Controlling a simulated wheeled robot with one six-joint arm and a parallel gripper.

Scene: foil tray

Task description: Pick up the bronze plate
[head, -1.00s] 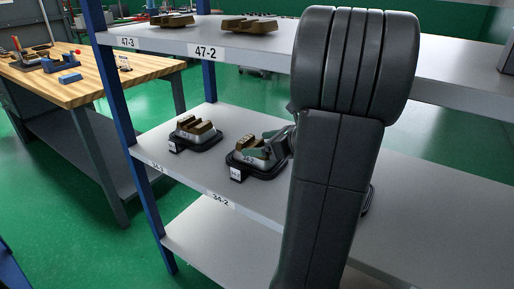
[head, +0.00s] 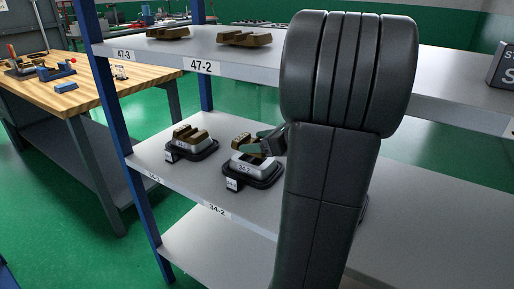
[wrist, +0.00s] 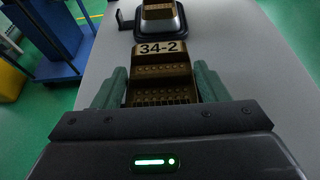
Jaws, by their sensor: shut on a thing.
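The bronze plate (wrist: 160,75) is stepped, with rows of small holes, and sits between the two green fingers of my gripper (wrist: 158,88) in the wrist view. A "34-2" label shows at its far end. In the head view the plate (head: 243,141) is held by my gripper (head: 266,143) just above a silver tray (head: 246,166) on a black base on the middle shelf. The tray's pale top shows below the plate. My arm hides part of the gripper and the shelf to the right.
A second bronze plate (head: 190,135) rests on its own tray and black base to the left. The upper shelf (head: 250,61) carries two more bronze pieces and runs above my gripper. A blue post (head: 118,110) stands at the left. A wooden workbench (head: 100,85) is beyond it.

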